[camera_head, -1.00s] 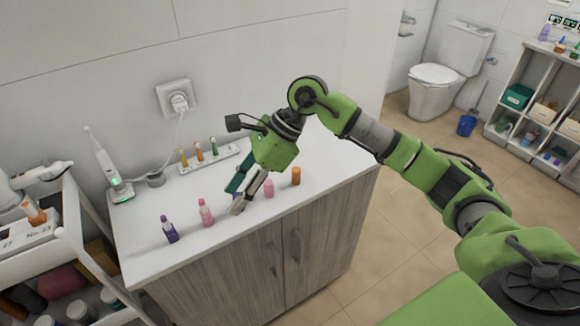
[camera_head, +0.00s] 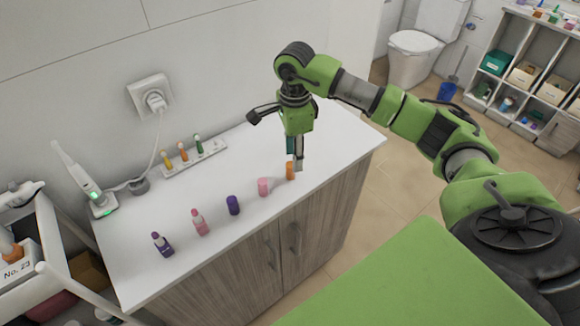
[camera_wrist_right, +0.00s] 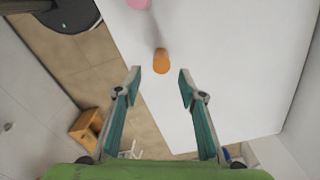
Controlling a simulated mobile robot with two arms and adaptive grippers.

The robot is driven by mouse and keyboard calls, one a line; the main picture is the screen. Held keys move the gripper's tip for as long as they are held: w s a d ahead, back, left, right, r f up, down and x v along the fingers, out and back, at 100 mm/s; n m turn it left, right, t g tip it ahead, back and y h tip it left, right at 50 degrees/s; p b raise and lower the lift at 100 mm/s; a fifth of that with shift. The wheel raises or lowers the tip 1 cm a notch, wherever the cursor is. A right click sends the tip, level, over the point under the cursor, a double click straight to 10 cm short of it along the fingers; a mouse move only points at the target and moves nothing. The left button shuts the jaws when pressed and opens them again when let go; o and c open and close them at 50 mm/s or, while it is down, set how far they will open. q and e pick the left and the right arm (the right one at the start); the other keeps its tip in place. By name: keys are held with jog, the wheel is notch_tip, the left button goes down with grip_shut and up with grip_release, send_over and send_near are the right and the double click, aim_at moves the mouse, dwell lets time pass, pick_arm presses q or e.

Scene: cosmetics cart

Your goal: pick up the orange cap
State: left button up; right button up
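The orange cap (camera_head: 290,171) stands upright on the white countertop, at the right end of a row of caps and bottles. My right gripper (camera_head: 298,165) points down right beside it and partly overlaps it in the head view. In the right wrist view the orange cap (camera_wrist_right: 161,62) shows just beyond the gap between the two fingertips of my right gripper (camera_wrist_right: 160,78). The fingers are apart and nothing is between them. I cannot tell the exact height of the fingertips above the counter. My left gripper is not in view.
A pink cap (camera_head: 264,187) stands close left of the orange cap, then a purple cap (camera_head: 233,205), a pink bottle (camera_head: 199,222) and a purple bottle (camera_head: 162,244). A white rack (camera_head: 199,160) with three small bottles lies near the wall. The counter's right end is clear.

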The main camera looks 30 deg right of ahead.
aim_at(291, 164)
jog(key=shift+a+f+p, duration=0.2)
jog(key=shift+f+p, duration=0.5)
notch_tip(291, 164, down, 3)
jog(key=shift+w+a+f+p, duration=0.1)
jog(key=shift+w+f+p, duration=0.1)
jog(key=shift+p, duration=0.45)
jog(key=shift+f, duration=0.2)
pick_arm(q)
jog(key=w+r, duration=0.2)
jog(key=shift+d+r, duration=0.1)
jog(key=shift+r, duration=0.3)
pick_arm(e)
jog(key=c, duration=0.8)
